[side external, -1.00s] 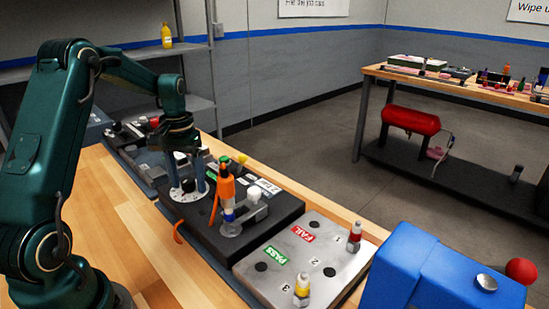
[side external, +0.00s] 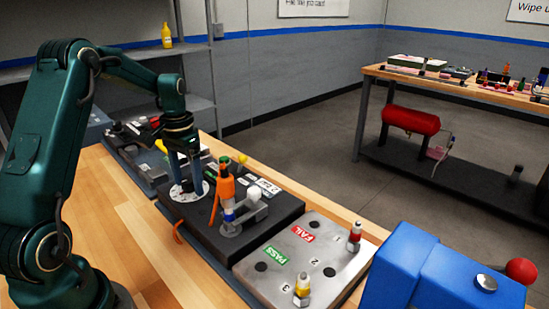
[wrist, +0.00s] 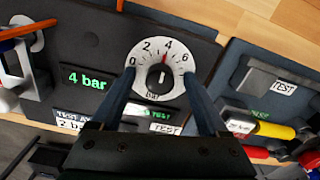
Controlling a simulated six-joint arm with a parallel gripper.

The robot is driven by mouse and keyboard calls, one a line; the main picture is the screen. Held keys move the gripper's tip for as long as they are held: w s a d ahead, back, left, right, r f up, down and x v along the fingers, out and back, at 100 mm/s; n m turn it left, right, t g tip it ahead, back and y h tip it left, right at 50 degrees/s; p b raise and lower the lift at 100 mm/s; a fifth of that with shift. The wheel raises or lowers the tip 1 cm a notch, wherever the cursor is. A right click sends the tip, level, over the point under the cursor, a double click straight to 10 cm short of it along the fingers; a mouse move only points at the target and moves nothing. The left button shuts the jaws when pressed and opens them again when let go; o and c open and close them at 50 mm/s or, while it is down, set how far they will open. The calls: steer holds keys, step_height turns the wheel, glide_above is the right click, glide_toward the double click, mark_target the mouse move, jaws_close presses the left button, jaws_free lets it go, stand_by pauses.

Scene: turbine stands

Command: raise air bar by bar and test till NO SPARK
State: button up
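The pressure dial (wrist: 150,52) is a white disc marked 0 to 8 with a black knob (wrist: 158,77) at its centre; its red pointer stands near 4. A green display (wrist: 86,79) reads 4 bar. A second display (wrist: 72,122), partly hidden by my gripper, begins "TEST AT". A TEST label (wrist: 166,130) shows between my fingers. My gripper (wrist: 159,76) is open, its fingers on either side of the knob with gaps. In the side view my gripper (side external: 187,188) points down at the dial.
A grey tray (side external: 325,243) with PASS and FAIL labels holds a red-banded plug (side external: 354,236) and a yellow-banded plug (side external: 302,289). A blue box (side external: 430,270) with a red ball knob stands at right. Bare wooden bench (side external: 130,205) lies near my arm.

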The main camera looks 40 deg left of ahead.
mark_target(188, 179)
steer(key=shift+o, duration=0.8)
steer(key=shift+r, duration=2.5)
steer(key=shift+r, duration=0.1)
steer(key=shift+c, duration=1.2)
step_height(188, 179, up, 3)
steer(key=shift+f+m, duration=0.2)
steer(key=shift+m, duration=0.8)
steer(key=shift+f, duration=3.95)
